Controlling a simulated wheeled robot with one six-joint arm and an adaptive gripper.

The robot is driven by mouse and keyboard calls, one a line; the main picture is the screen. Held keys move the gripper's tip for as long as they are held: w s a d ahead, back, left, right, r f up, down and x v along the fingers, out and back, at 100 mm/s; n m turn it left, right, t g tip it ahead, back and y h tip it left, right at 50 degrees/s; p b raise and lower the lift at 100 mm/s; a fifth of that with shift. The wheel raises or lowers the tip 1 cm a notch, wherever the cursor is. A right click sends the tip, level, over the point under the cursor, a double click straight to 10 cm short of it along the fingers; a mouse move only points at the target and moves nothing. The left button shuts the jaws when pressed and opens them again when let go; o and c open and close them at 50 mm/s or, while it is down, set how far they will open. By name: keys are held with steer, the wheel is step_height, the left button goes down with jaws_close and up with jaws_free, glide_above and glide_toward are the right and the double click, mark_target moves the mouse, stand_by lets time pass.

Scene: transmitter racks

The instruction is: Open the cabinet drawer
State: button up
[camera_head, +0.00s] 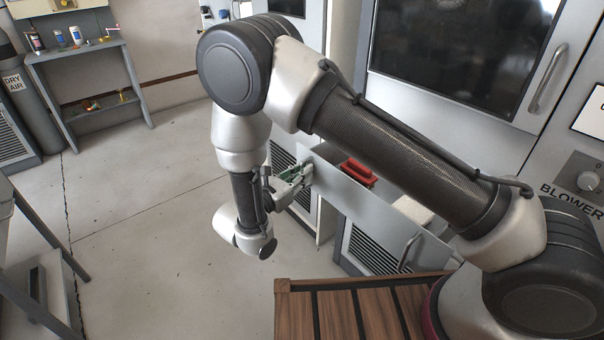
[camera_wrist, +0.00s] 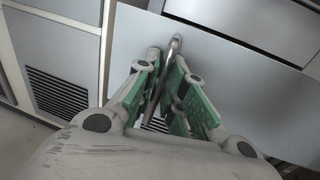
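The grey cabinet drawer (camera_head: 372,199) stands pulled out from the cabinet, and its inside shows from above. A red object (camera_head: 357,173) and a pale object (camera_head: 413,209) lie in it. In the wrist view, the drawer's flat front (camera_wrist: 245,85) fills much of the picture. A slim metal bar handle (camera_wrist: 175,45) is on it. My gripper (camera_head: 303,177) is at the left part of the drawer front. In the wrist view, my gripper's green-padded fingers (camera_wrist: 165,62) are close together on either side of the handle, shut on it. The fingers hide part of the handle.
A second bar handle (camera_head: 409,252) is on the right part of the front. A wooden slatted surface (camera_head: 345,313) is below. A grey table (camera_head: 85,47) and a dry air cylinder (camera_head: 30,105) are at the far left. The floor (camera_head: 140,190) in the middle left is clear.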

steer(key=shift+o, duration=1)
steer(key=v, duration=1.2)
